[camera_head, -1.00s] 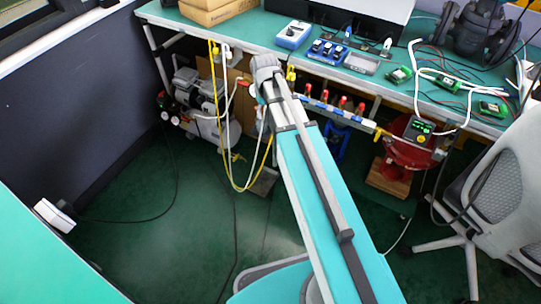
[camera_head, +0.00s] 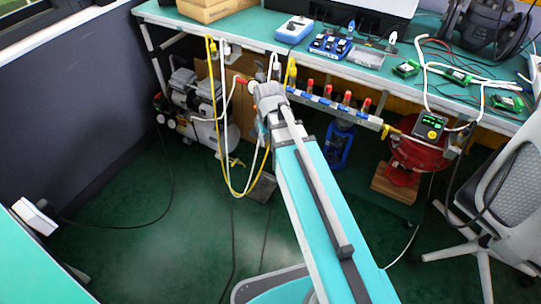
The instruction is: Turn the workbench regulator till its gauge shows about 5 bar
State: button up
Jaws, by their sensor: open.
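A manifold rail (camera_head: 335,107) with several red-topped fittings runs under the front edge of the workbench (camera_head: 245,36). Near its left end, a small red part (camera_head: 241,80) and a pale fitting (camera_head: 253,87) show just left of my wrist. I cannot tell whether they belong to the regulator. The regulator knob and the gauge reading cannot be made out. My gripper (camera_head: 263,124) is at the far end of my arm, just below the bench front by the hanging hoses. It is mostly hidden by the wrist. Its jaws are open, and no held thing shows.
Yellow and white hoses (camera_head: 223,130) hang in loops left of my wrist. A compressor (camera_head: 207,118) stands under the bench at left. A red machine (camera_head: 420,150) on a wooden block and a grey chair (camera_head: 500,185) are at right. Green floor (camera_head: 150,235) is open at front left.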

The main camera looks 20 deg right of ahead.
jog(key=s+f+b, duration=0.2)
jog(key=f, duration=0.1)
jog(key=shift+s+a+f+b, duration=0.1)
jog(key=shift+s+f+b, duration=0.1)
jog(key=shift+b, duration=0.2)
dwell(0.3)
jog(key=s+m, duration=0.1)
jog(key=s, duration=0.4)
notch_tip(320, 180, up, 34)
jog(key=p, duration=3.3)
jog(key=shift+w+p, duration=0.35)
jog(key=shift+p, duration=0.05)
jog(key=shift+a+f, duration=0.1)
jog(key=shift+f, duration=0.1)
notch_tip(320, 180, down, 58)
jog(key=b, duration=5.8)
jog(key=shift+f, duration=0.15)
